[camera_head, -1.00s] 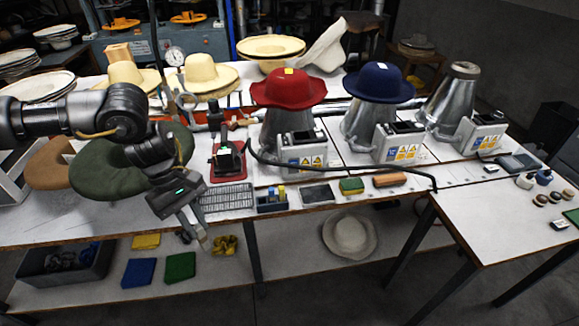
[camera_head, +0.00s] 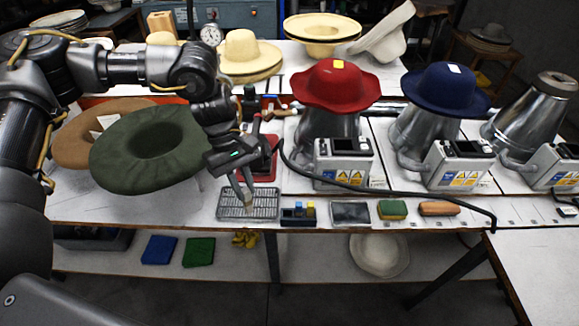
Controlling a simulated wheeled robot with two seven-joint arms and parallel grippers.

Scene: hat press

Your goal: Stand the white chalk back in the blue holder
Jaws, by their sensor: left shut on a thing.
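My left gripper (camera_head: 243,192) comes in from the left and points down over the grey slotted tray (camera_head: 262,210) near the bench's front edge. It is shut on a small pale piece, probably the white chalk (camera_head: 248,208), whose lower end shows just below the fingertips. I cannot tell whether the piece touches the tray. The dark blue holder (camera_head: 298,219) stands just right of the tray, with a yellow and a blue piece sticking up from it. The gripper is left of the holder and apart from it. My right gripper is not in view.
Right of the holder lie a dark pad (camera_head: 350,213), a green-and-yellow sponge (camera_head: 392,210) and an orange-brown block (camera_head: 438,208). A black hose (camera_head: 390,192) runs behind them. A red stand (camera_head: 264,165) is behind the gripper. A green hat form (camera_head: 150,150) is at left.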

